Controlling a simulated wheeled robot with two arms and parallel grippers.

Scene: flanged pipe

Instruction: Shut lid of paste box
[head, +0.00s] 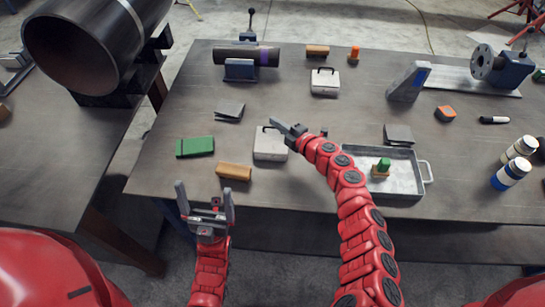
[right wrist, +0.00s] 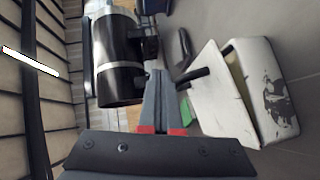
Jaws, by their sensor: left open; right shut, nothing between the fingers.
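A small white box (head: 269,150) with a dark handle sits on the table near its front middle; I take it as the paste box. In the right wrist view its scuffed white body (right wrist: 262,92) and lid panel (right wrist: 215,95) show at the right. The lid stands tilted away from the body, with a gap between them. My right gripper (head: 275,124) is shut and empty, above the box's far side in the head view. In the right wrist view its fingertips (right wrist: 159,76) are beside the lid, close to the handle. My left gripper (head: 204,189) is open and empty at the table's front edge.
A second white box (head: 325,82) stands farther back. A green box (head: 195,147) and a brown block (head: 234,171) lie left of the near box. A metal tray (head: 405,184) holding a green-topped piece lies to the right. A large dark pipe (head: 75,45) is at the left.

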